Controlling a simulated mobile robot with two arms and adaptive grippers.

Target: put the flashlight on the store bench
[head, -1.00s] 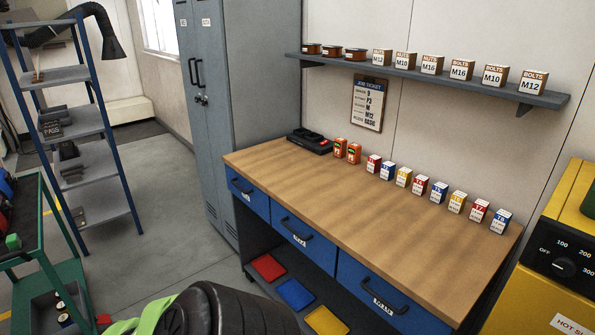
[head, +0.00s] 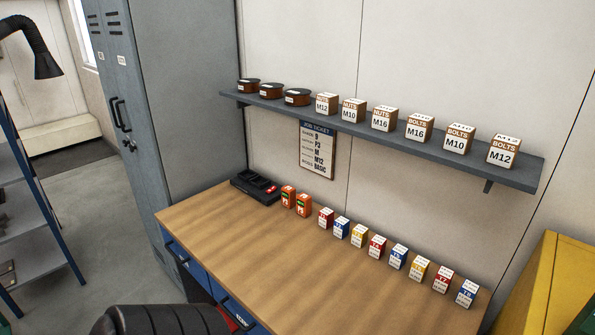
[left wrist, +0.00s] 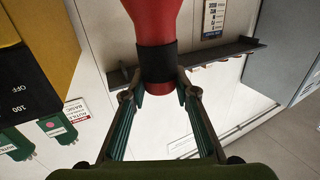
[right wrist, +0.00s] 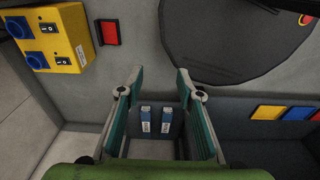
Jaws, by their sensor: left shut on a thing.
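The flashlight (left wrist: 155,25), red with a black band, is held in my left gripper (left wrist: 163,90) in the left wrist view. The fingers are shut around it near the band, and its upper end runs out of the picture. In the head view neither gripper shows clearly; a dark ribbed part of my arm covers the bottom edge. The store bench (head: 215,235) has a wooden top and blue drawers. My right gripper (right wrist: 158,85) is open and empty in the right wrist view.
A black charger-like tray (head: 255,187), two orange items (head: 295,200) and a row of small labelled boxes (head: 378,247) line the bench's back. Its front left top is clear. A shelf (head: 400,135) with tins and bolt boxes hangs above. A yellow cabinet (head: 540,285) stands at right.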

